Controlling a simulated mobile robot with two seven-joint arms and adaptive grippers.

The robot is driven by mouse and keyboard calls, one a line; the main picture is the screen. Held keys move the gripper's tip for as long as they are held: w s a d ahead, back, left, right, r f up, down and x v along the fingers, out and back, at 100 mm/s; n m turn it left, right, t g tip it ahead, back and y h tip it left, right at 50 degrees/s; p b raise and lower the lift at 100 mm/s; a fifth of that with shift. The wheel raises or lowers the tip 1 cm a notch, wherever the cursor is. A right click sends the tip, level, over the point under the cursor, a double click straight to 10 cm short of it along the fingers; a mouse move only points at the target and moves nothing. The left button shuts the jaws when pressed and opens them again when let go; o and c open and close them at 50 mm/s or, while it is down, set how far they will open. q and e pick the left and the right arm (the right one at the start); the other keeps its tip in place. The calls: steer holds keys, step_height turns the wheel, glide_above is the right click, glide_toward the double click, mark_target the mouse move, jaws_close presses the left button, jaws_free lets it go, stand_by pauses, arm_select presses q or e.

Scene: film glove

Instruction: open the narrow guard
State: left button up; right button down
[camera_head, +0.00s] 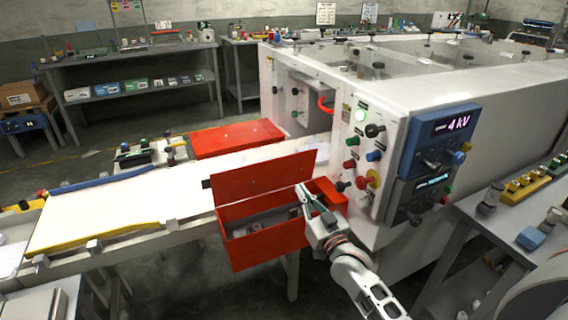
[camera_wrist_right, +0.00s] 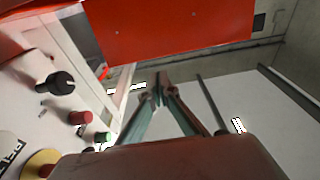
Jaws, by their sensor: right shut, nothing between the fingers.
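A red guard box (camera_head: 262,245) sits at the near side of the white conveyor, by the machine's front. Its red panel (camera_head: 262,178) stands raised and tilted, and dark parts show inside the box. A second red guard (camera_head: 235,138) on the conveyor's far side looks flat and shut. I cannot tell by label which is the narrow one. My right gripper (camera_head: 302,192) is shut and empty at the right end of the near box, by the panel's edge. In the wrist view its fingertips (camera_wrist_right: 162,88) meet below a red panel (camera_wrist_right: 170,25). My left gripper is not in view.
The white machine (camera_head: 440,205) with knobs and a "4 kV" display (camera_head: 447,126) stands close right of my right gripper. The conveyor (camera_head: 130,200) runs left with blue and yellow side rails. A bench with blocks (camera_head: 525,185) is at the right.

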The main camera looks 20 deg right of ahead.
glide_toward(283, 162)
steer(key=w+r, duration=0.1)
steer(key=w+a+r, duration=0.1)
steer(key=w, duration=0.1)
steer(key=w+r+b, duration=0.1)
steer(key=w, duration=0.1)
steer(key=shift+a, duration=0.2)
steer(key=shift+w+r, duration=0.15)
steer(key=shift+w, duration=0.5)
steer(key=shift+r, duration=0.1)
steer(key=shift+w+r, duration=0.15)
steer(key=shift+w, duration=0.15)
steer(key=shift+w+a+r, duration=0.1)
steer(key=shift+w+r, duration=0.15)
steer(key=shift+w, duration=0.8)
steer(key=shift+w+r, duration=0.2)
steer(key=shift+w, duration=0.85)
